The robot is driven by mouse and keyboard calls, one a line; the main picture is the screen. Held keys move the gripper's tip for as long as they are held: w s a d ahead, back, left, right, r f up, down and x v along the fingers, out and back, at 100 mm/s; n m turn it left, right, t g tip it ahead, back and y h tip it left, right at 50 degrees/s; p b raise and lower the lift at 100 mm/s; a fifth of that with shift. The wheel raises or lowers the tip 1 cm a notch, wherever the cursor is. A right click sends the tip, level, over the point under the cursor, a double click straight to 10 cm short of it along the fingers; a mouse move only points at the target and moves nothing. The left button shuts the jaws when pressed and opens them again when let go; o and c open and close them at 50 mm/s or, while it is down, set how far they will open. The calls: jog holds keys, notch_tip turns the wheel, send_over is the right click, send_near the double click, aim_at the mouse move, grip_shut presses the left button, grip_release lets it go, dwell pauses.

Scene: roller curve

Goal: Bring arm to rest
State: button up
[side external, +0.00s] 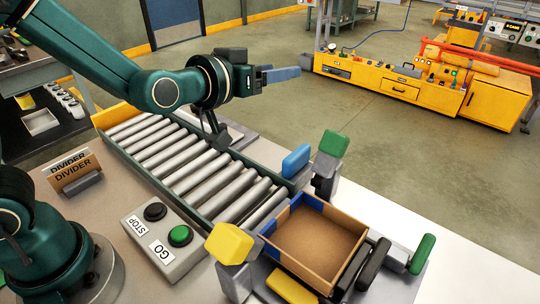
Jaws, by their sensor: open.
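My gripper (285,74) is at the end of my green arm, held in the air above the far side of the roller conveyor (190,160). Its blue-grey finger points right. The gap between the fingers is hard to see from this side, and no object shows in it. An open cardboard box (318,240) with blue on its rim sits at the conveyor's lower right end, well below and apart from my gripper. It looks empty.
A button box with STOP (155,212) and GO (180,235) buttons stands before the conveyor. A DIVIDER card holder (76,172) is at left. Blue (296,160), green (333,143) and yellow (229,243) blocks stand on posts around the box. Air right of my gripper is clear.

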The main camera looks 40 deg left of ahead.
jog(key=s+a+r+m+g+h, duration=0.1)
jog(key=s+a+r+g, duration=0.15)
jog(key=s, duration=0.75)
jog(key=s+a+f+g, duration=0.1)
jog(key=s+f+g, duration=0.2)
jog(key=s, duration=0.4)
jog(key=s+f+m+g, duration=0.1)
jog(key=s+f+g, duration=0.3)
jog(key=s, duration=0.3)
jog(key=shift+a+f+y, duration=0.4)
jog(key=shift+f, duration=0.25)
